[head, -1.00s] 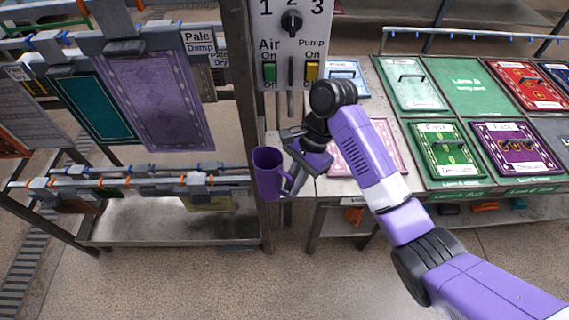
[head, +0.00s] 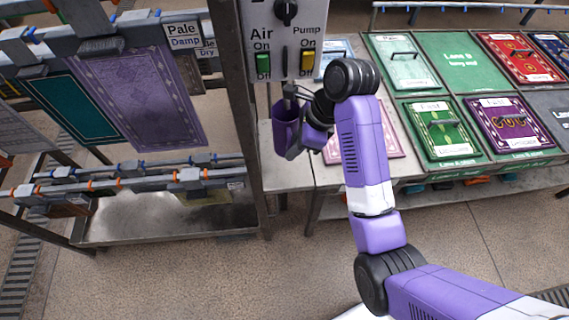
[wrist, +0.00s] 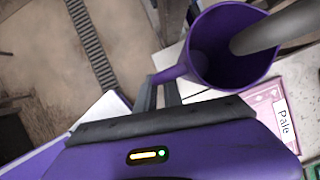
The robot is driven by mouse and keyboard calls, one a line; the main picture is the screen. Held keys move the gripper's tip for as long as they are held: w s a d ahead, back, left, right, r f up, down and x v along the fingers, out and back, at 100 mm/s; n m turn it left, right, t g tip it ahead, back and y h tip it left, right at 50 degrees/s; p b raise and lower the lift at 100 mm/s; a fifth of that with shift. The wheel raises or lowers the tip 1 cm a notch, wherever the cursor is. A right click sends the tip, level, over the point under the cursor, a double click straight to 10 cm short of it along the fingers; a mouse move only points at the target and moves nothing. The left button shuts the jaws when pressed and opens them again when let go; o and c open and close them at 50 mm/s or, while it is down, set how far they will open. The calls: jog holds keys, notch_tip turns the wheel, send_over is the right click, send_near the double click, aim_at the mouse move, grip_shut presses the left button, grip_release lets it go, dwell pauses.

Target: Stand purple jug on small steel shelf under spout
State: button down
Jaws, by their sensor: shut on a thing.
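The purple jug (head: 284,128) is upright below the control panel, over the small steel shelf (head: 286,180). My gripper (head: 297,146) is shut on its handle, on the jug's right side in the head view. In the wrist view the open mouth of the jug (wrist: 232,62) shows, and its handle runs to my gripper's fingers (wrist: 160,88). A grey spout (wrist: 278,28) crosses the mouth from the upper right, its end over or inside the jug. I cannot tell whether the jug's base touches the shelf.
The control panel (head: 287,38) has a green Air switch and a yellow Pump switch. A steel post (head: 238,110) stands close left of the jug. A rack with hanging rugs (head: 135,95) is further left. A table (head: 405,178) with coloured rug samples is at right.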

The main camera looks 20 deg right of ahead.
notch_tip(320, 180, down, 10)
jog(key=p, duration=0.1)
jog(key=shift+r, duration=0.15)
dwell(0.4)
jog(key=c, duration=1.5)
grip_release()
jog(key=v, duration=1.1)
jog(key=shift+d+r, duration=0.1)
jog(key=shift+r, duration=0.3)
jog(key=shift+r, duration=0.1)
